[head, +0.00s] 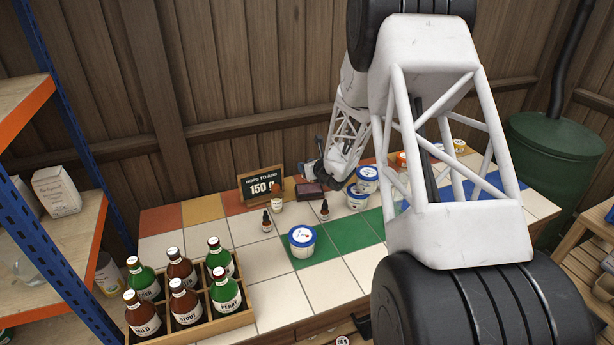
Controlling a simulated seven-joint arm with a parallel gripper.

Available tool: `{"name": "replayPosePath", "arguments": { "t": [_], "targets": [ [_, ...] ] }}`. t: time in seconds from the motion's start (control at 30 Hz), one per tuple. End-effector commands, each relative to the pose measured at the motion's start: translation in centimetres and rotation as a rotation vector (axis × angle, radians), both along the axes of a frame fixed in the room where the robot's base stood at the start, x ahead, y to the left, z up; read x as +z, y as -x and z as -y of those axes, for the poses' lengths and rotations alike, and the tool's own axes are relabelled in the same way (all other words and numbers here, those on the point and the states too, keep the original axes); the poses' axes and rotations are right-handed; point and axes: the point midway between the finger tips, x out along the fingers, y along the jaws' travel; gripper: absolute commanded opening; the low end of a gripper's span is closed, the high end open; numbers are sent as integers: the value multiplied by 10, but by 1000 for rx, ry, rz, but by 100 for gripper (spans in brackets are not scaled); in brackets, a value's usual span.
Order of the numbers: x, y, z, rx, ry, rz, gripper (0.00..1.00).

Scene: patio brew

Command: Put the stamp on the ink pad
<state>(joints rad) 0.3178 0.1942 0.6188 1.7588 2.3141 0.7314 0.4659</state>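A small dark maroon block (311,195), which looks like the ink pad, lies on the tiled counter near the back. My gripper (306,180) is at the far end of my arm, just above and beside this block. The fingers are small and dark here, so I cannot tell whether they are open or shut, or whether they hold anything. I cannot make out the stamp for certain; it may be hidden by the gripper or too small to tell.
Small dropper bottles (266,223) and white tubs (302,242) stand around the block. A wooden crate of bottles (240,316) fills the front left. White tiles (272,290) at the front middle are clear.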

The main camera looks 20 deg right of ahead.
Motion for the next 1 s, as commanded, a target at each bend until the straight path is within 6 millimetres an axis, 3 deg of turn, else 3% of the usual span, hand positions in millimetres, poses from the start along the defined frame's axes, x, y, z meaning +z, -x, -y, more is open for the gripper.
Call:
{"name": "replayPosePath", "arguments": {
  "t": [0.37,0.73,1.0],
  "targets": [
    [-2,0,0,0,1,0,8],
    [-34,0,0,0,-1,0,8],
    [-39,0,0,0,1,1,8]
  ]
}}
